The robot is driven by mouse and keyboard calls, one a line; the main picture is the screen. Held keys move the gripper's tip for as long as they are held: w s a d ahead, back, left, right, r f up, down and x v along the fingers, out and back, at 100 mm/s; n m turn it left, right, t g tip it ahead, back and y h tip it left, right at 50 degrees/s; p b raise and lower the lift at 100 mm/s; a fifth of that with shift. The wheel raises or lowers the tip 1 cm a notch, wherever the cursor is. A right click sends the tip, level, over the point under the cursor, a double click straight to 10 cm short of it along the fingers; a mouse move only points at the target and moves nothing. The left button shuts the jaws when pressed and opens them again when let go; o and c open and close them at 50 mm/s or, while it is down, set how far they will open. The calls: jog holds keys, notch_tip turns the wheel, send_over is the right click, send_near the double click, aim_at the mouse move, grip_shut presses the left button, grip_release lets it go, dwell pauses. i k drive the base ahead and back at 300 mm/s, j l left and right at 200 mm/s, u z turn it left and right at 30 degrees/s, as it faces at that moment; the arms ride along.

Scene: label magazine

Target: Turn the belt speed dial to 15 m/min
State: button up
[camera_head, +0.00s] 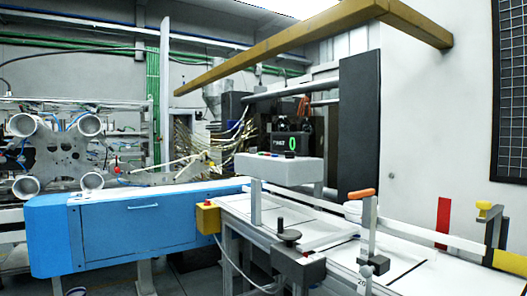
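My gripper is not in view. I cannot make out for certain which part is the belt speed dial, and no speed scale is readable. A dark box with a lit green figure (292,143), which looks like a 0, stands at the back of the machine. Below it is a pale grey housing (280,171) with small coloured buttons on top. A dark round knob (288,235) sits on a post at the near side of the white conveyor (300,214). Another dark knob (379,263) is on a bracket farther right.
A yellow box with a red button (208,217) is on the conveyor's near left corner. A long blue cabinet (140,222) stands at the left. An orange-topped clamp (361,194) and yellow parts (509,263) rise at the right. A yellow-brown beam (290,48) crosses above.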

aim_at(288, 155)
jog(key=i+j+z, duration=0.15)
jog(key=z, duration=0.2)
jog(key=i+j+z, duration=0.1)
jog(key=j+z, duration=0.35)
jog(key=z, duration=0.2)
jog(key=i+j+z, duration=0.1)
jog(key=j, duration=0.55)
jog(key=i+j+z, duration=0.1)
jog(key=j, duration=0.55)
jog(key=i+j+z, duration=0.1)
jog(key=j, duration=0.6)
jog(key=i+j+z, duration=0.1)
jog(key=j, duration=0.6)
